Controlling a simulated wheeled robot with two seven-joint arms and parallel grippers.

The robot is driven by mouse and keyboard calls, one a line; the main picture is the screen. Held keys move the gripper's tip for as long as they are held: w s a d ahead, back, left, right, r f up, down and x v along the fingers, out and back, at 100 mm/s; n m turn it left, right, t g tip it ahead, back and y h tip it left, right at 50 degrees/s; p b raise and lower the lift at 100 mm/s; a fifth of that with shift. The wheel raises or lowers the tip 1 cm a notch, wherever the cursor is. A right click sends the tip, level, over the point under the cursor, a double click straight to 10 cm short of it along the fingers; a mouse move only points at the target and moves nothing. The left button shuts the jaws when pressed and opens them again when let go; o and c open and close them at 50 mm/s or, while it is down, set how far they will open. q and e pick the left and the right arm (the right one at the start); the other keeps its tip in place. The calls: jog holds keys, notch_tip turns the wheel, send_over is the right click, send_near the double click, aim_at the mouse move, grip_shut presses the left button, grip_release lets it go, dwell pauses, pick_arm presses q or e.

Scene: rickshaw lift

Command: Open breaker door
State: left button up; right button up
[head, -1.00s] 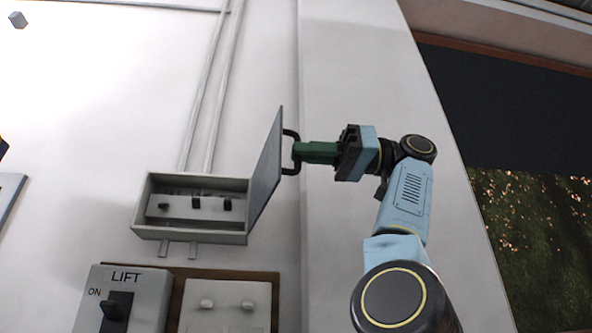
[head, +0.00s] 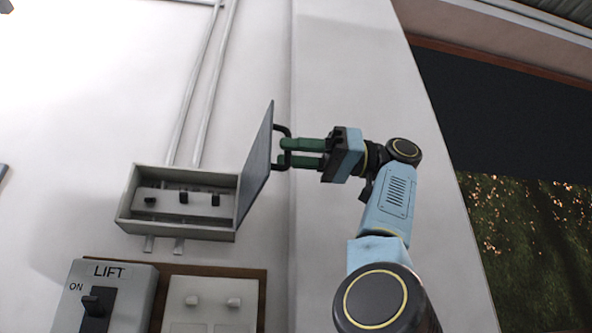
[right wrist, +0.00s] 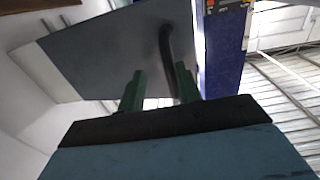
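The breaker box (head: 178,228) is fixed to the white wall in the head view, with several black switches (head: 183,198) showing inside. Its grey door (head: 256,165) is hinged on the right and stands swung open, edge-on to the head camera. A dark curved handle (head: 288,131) is on the door's outer face. My right gripper (head: 285,153) is open, its two green fingers apart at the handle. In the right wrist view the fingers (right wrist: 158,90) point at the door (right wrist: 110,55), with the handle (right wrist: 168,50) close to the right finger. My left gripper is not in view.
Below the box are a grey LIFT switch (head: 97,300) with a black lever and a white two-switch panel (head: 212,300). Conduits (head: 200,90) run up the wall above. A dark opening (head: 500,130) is at the right.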

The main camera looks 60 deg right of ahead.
jog(key=shift+d, duration=0.1)
jog(key=p+v, duration=0.2)
jog(key=v, duration=1.1)
jog(key=shift+s, duration=0.25)
